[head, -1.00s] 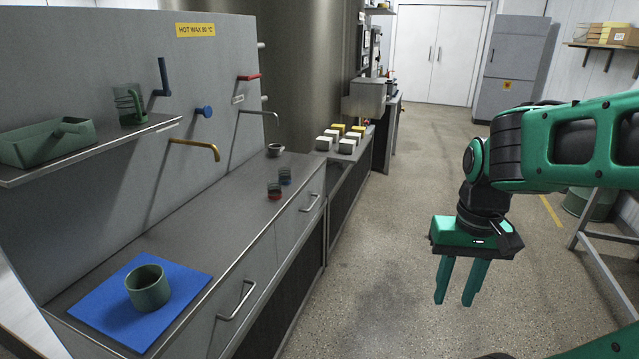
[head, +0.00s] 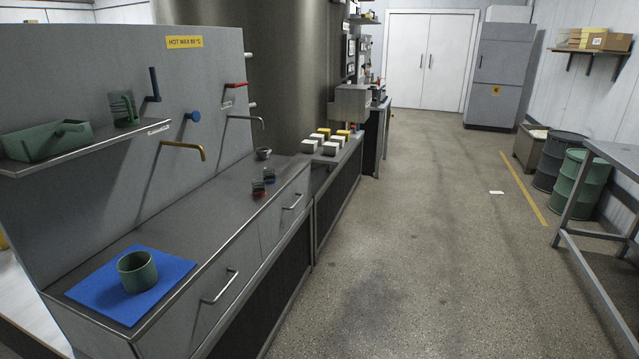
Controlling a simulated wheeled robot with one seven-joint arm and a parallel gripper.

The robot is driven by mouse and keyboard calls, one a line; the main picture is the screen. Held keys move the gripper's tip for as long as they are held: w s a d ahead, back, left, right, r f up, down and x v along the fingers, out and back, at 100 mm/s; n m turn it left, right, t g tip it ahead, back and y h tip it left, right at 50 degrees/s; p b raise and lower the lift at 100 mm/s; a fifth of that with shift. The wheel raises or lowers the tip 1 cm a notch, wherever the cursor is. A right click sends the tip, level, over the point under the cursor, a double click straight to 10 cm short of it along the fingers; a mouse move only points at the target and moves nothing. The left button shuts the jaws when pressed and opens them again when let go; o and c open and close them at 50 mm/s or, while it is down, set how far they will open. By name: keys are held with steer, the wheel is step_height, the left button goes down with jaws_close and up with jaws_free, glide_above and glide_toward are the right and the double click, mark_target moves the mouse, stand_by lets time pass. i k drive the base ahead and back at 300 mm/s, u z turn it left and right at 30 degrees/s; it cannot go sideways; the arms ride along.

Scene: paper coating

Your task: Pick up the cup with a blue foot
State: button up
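Two small dark cups stand on the steel counter, close to each other, in the head view. The one farther back is the cup with a blue foot (head: 270,175). The nearer one, a little to its left, is the cup with a red foot (head: 258,188). Both look upright, though they are small in the picture. My gripper is outside the view.
A green cup (head: 137,272) stands on a blue mat (head: 92,290) at the counter's near end. A brass tap (head: 183,147) juts from the panel. A small grey bowl (head: 263,154) stands behind the cups.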

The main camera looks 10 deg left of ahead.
mark_target(269, 173)
steer(key=z, duration=0.55)
steer(key=i, duration=1.25)
steer(key=u, duration=0.35)
steer(key=i, duration=1.15)
steer(key=u, duration=1.25)
steer(key=i, duration=1.1)
steer(key=u, duration=0.65)
